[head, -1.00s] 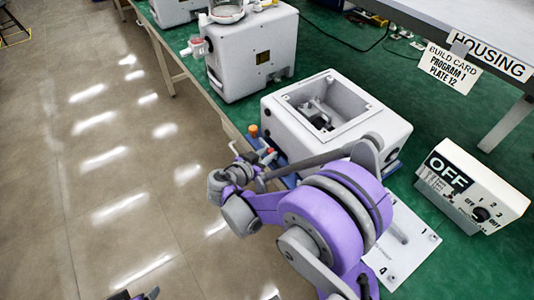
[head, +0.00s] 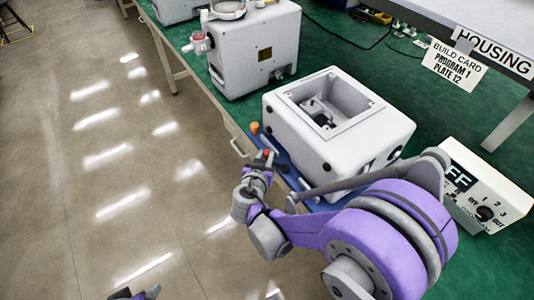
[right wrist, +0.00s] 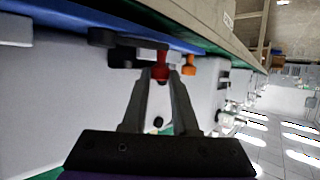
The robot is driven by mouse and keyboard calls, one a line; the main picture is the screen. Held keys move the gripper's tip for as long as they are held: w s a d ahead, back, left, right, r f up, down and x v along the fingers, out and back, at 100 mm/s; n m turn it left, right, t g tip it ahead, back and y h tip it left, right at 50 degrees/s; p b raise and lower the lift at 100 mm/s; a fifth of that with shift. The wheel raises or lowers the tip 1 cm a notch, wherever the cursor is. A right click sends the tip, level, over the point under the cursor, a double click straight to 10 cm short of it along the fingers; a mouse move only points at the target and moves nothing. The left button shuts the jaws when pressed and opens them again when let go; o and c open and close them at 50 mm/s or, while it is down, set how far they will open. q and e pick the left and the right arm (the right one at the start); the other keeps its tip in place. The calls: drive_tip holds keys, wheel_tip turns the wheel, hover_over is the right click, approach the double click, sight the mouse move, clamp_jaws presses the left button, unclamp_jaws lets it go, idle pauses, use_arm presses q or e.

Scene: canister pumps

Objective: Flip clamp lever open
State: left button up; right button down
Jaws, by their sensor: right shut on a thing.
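The clamp lever shows as a red tip (right wrist: 160,71) between my fingertips in the right wrist view. In the head view its red end (head: 267,153) is small, at the front-left edge of the blue fixture plate (head: 289,174). My right gripper (head: 264,160) is shut on the lever, and its two fingers (right wrist: 161,78) close around the red tip. The lever's lower part is hidden by the fingers. A white housing (head: 350,143) with an open top sits on the blue plate. My left gripper (head: 135,294) is cut off at the bottom edge.
An orange knob (head: 254,128) stands beside the lever; it also shows in the right wrist view (right wrist: 189,66). A white switch box (head: 490,195) is right of my right arm. Another white machine (head: 253,50) stands farther back on the green bench.

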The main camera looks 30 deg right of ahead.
drive_tip(key=shift+s+a+n+t+y+b, duration=0.1)
drive_tip(key=shift+s+a+n+t+y, duration=0.1)
drive_tip(key=shift+s+n+t+y, duration=0.4)
drive_tip(key=shift+s+a+n+t+y+b, duration=0.15)
drive_tip(key=shift+a+n+t+y, duration=0.15)
drive_tip(key=shift+n+y, duration=0.65)
drive_tip(key=shift+s+a+n+t+y+b, duration=0.15)
drive_tip(key=shift+s+n+t+y, duration=0.15)
drive_tip(key=shift+n+t+y, duration=0.35)
drive_tip(key=shift+s+n+y, duration=0.1)
drive_tip(key=shift+n+y, duration=0.2)
drive_tip(key=c, duration=0.7)
unclamp_jaws()
drive_tip(key=shift+a, duration=0.1)
drive_tip(key=shift+p+v, duration=1.7)
drive_tip(key=shift+v, duration=3.7)
drive_tip(key=shift+r, duration=0.15)
